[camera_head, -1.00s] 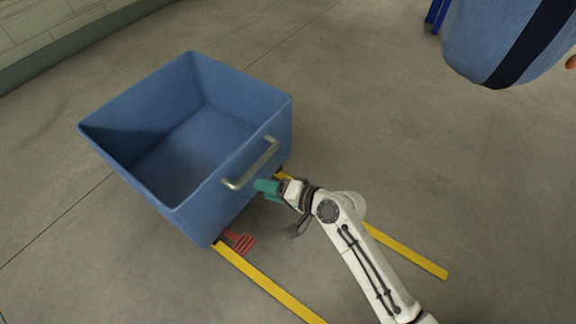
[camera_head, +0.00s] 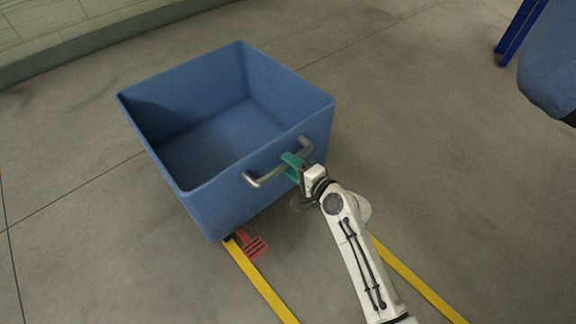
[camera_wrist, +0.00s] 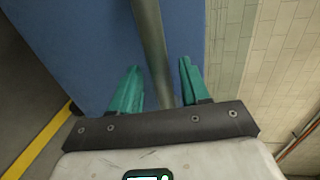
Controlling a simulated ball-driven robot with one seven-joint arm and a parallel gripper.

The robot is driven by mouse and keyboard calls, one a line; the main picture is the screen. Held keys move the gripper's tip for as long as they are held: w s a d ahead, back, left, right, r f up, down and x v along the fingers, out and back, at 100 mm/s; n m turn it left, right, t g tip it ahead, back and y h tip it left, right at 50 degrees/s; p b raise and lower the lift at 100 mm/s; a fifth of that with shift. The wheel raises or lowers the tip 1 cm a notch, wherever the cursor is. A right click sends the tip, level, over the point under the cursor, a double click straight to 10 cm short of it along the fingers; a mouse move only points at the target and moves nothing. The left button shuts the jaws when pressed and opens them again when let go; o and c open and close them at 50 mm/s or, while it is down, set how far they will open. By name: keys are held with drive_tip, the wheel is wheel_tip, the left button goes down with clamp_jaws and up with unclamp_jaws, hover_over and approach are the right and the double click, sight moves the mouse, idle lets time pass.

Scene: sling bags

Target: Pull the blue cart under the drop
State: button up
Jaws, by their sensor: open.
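The blue cart (camera_head: 190,205) is an open, empty box with a metal bar handle (camera_head: 262,180) on its near side. My gripper (camera_head: 292,160) is at the right part of the handle, its teal fingers open. In the wrist view the handle bar (camera_wrist: 152,50) runs between the two open fingertips (camera_wrist: 160,75), with the cart's blue wall (camera_wrist: 85,40) behind it. I cannot tell whether a finger touches the bar. A red slotted piece, like a pedal (camera_head: 253,245), sticks out low at the cart's near corner.
Two yellow floor strips, a left one (camera_head: 262,285) and a right one (camera_head: 420,285), run from the cart toward me with bare floor between them. A blue hanging bag (camera_head: 550,65) and a dark blue post (camera_head: 520,35) are at upper right. A wall stands at upper left.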

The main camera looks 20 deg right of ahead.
drive_tip(key=shift+x, duration=0.95)
drive_tip(key=shift+s, duration=0.1)
clamp_jaws()
